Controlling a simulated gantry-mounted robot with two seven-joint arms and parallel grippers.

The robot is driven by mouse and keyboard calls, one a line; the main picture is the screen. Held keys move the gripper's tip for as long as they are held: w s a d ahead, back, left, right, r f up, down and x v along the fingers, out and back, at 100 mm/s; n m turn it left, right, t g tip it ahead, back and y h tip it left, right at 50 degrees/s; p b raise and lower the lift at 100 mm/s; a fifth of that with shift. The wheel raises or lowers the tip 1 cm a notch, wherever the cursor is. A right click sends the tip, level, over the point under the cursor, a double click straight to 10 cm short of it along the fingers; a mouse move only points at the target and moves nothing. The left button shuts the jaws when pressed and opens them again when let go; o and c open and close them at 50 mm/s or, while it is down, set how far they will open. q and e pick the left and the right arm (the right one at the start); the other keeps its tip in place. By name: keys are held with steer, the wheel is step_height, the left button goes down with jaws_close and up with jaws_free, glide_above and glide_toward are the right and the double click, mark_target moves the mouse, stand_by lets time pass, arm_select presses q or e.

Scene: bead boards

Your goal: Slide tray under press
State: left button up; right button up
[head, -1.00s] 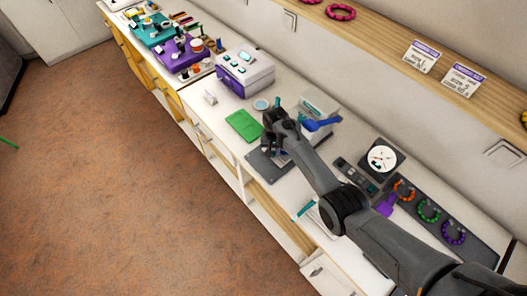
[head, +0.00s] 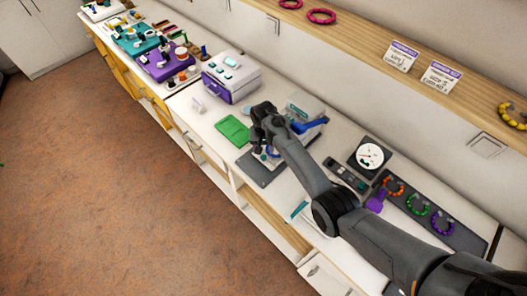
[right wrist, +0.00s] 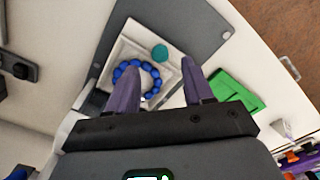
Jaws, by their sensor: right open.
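In the right wrist view a square white tray (right wrist: 166,70) lies over a dark grey plate (right wrist: 196,22). On it are a ring of blue beads (right wrist: 120,72) and a teal disc (right wrist: 160,53). My right gripper (right wrist: 160,66) is open, with its fingers over the tray's near part; contact cannot be told. In the head view the right gripper (head: 261,144) hides most of the tray, and some blue beads show below it. The press (head: 306,107), grey with a blue lever (head: 309,126), stands just right of the gripper. My left gripper is out of view.
A green mat (head: 232,130) lies left of the gripper. A purple and white box (head: 232,78) stands behind it. A round dial (head: 370,157) and a dark board (head: 459,233) with bead rings lie to the right. A shelf (head: 360,31) runs above.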

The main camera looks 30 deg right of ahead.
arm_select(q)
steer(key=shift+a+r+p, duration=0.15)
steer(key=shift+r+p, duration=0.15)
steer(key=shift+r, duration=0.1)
arm_select(e)
step_height(320, 180, up, 6)
steer(key=shift+r, duration=0.1)
